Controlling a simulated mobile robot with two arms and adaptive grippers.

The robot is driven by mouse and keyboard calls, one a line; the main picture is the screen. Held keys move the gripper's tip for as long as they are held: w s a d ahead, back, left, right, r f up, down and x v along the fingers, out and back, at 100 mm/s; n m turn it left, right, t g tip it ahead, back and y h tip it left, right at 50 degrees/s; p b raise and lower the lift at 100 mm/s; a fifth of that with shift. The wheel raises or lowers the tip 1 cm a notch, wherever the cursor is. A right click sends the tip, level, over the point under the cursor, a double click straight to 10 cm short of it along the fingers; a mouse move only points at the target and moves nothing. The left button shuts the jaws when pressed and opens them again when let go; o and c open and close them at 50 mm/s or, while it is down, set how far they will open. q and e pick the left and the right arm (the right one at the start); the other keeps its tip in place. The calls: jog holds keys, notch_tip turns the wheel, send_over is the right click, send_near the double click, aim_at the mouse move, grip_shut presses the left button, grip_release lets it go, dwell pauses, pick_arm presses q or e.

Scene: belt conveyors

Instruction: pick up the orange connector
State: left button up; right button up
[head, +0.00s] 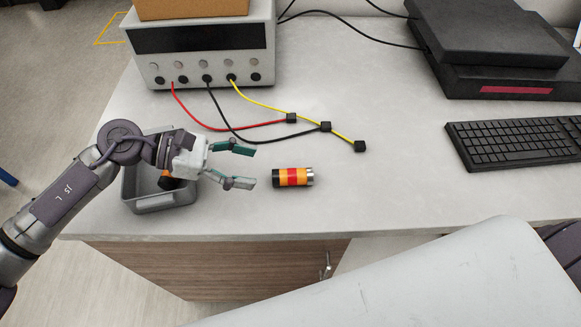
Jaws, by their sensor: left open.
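The orange connector (293,177) is a short cylinder lying on its side on the table. It has orange parts, a red band, a black left end and a silver right end. My left gripper (244,166) is open and empty, just left of the connector and apart from it, with its fingers pointing right. A grey bin (159,202) stands below and behind my left gripper. Inside it is another orange and black item, partly hidden by my arm. My right gripper is not in view.
A white power supply (202,72) stands at the back with a box on top. Red, black and yellow leads (245,97) lie behind the connector, ending in black plugs. A keyboard (515,140) and a black device (500,60) are on the right. The table (390,190) right of the connector is clear.

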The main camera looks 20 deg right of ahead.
aim_at(293, 172)
pick_arm(q)
jog(key=p+x, duration=0.1)
jog(key=x, duration=0.3)
jog(key=shift+d, duration=0.45)
jog(key=shift+d+f, duration=0.15)
jog(key=shift+d, duration=0.05)
jog(key=p+x, duration=0.2)
jog(key=shift+s+d+p, duration=0.1)
jog(key=shift+d+p, duration=0.15)
jog(key=shift+p, duration=0.15)
jog(key=shift+p+x, duration=0.4)
jog(key=shift+x, duration=0.75)
jog(key=shift+d+f, duration=0.2)
jog(key=shift+c, duration=0.4)
grip_shut()
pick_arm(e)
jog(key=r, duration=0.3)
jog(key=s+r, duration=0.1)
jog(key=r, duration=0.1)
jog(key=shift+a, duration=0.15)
